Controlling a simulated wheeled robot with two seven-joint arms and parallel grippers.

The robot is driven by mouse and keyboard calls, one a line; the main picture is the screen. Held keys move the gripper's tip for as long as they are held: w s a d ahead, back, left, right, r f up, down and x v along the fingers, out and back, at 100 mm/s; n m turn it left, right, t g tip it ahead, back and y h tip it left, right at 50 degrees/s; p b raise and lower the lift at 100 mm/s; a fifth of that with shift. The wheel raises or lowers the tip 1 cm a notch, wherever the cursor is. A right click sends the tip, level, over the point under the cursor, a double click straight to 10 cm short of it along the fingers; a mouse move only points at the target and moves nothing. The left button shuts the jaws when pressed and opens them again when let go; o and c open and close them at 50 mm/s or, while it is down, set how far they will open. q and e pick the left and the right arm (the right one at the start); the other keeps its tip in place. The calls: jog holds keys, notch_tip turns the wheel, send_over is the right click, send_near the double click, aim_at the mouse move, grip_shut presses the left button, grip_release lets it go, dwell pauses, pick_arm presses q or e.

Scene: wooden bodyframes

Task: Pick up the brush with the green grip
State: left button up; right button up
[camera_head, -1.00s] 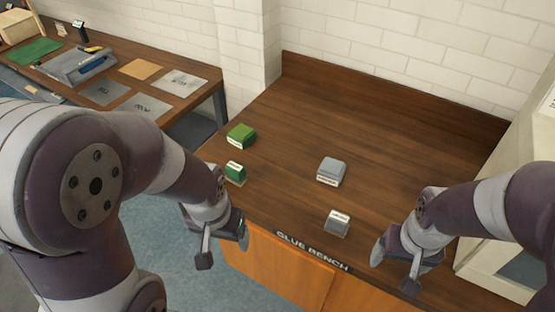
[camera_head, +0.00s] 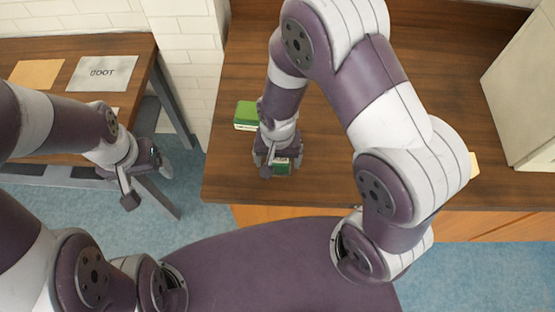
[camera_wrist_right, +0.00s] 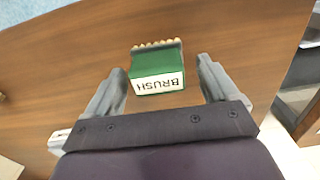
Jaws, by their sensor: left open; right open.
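A green block with a row of pale bristles and a white label reading BRUSH (camera_wrist_right: 158,67) lies between the open fingers of my right gripper (camera_wrist_right: 162,76) in the right wrist view, apart from both. My left gripper (camera_head: 145,173) is open and empty, off the bench to the left.
The bench top (camera_head: 232,65) is bare around the green blocks. My right arm hides its middle. A pale cabinet (camera_head: 525,90) stands on the right. A second table with a plate labelled BOOT (camera_head: 103,73) is at the left.

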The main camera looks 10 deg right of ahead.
jog(key=shift+s+d, duration=0.25)
jog(key=shift+c, duration=0.3)
jog(key=shift+w+a, duration=0.15)
jog(key=shift+a, duration=0.15)
jog(key=c, duration=1)
pick_arm(q)
jog(key=shift+s, duration=0.15)
jog(key=shift+d, duration=0.1)
pick_arm(e)
jog(key=shift+d, duration=0.1)
jog(key=shift+r, duration=0.15)
jog(key=shift+r, duration=0.4)
jog(key=r, duration=0.2)
jog(key=d+r+b, duration=0.1)
jog(key=shift+w+d+r, duration=0.1)
jog(key=shift+d+r, duration=0.05)
jog(key=shift+r, duration=0.25)
pick_arm(q)
notch_tip(320, 180, down, 2)
jog(key=shift+b, duration=0.55)
pick_arm(e)
jog(key=d+r, duration=0.6)
jog(key=d, duration=0.4)
jog(key=shift+w+d+r, duration=0.15)
jog(key=shift+w+d, duration=0.05)
jog(key=shift+w, duration=0.25)
